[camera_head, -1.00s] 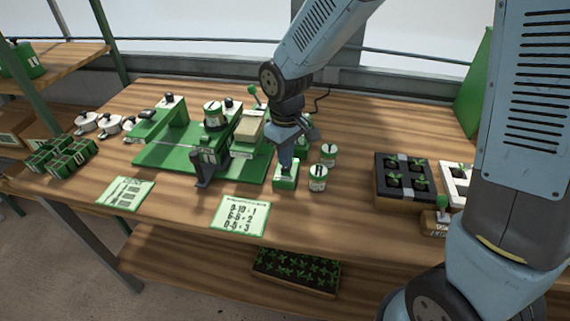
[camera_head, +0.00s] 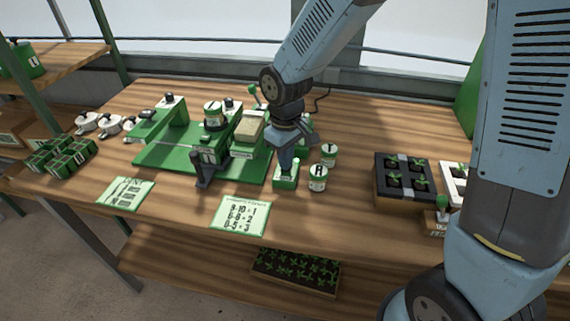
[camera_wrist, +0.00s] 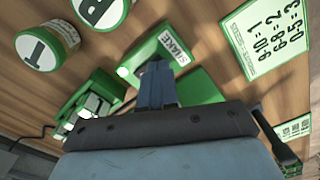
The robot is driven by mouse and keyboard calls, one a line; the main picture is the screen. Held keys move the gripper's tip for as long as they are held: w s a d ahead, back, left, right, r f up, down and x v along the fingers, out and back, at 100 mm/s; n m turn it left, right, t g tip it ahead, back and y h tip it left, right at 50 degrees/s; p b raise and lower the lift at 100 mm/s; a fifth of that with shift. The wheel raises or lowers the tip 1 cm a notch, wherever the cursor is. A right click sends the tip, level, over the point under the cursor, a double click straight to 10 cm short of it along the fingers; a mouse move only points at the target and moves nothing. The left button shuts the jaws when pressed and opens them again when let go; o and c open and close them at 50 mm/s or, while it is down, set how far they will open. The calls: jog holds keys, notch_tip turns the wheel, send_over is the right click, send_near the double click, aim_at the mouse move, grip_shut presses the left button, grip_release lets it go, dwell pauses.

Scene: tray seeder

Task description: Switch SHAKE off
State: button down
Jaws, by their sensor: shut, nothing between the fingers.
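The SHAKE switch box (camera_head: 286,180) is a small green box with a white label, standing on the table beside the seeder. In the wrist view the box (camera_wrist: 165,52) shows its SHAKE label right at my fingertips. My gripper (camera_head: 287,168) is shut and empty, pointing down over the top of the box. In the wrist view the fingers (camera_wrist: 156,72) overlap the box's top near the label, and I cannot tell whether they touch. The switch lever itself is hidden, so its position cannot be seen. A white-green spot shows at the box's edge.
The green seeder (camera_head: 150,155) stands just left of the box. Tins marked R (camera_head: 318,178) and T (camera_head: 329,154) stand close on the right. A number card (camera_head: 240,216) lies in front. A seedling tray (camera_head: 403,178) sits further right, with bare table between.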

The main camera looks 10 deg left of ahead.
jog(key=shift+f, duration=0.4)
jog(key=shift+r, duration=3.5)
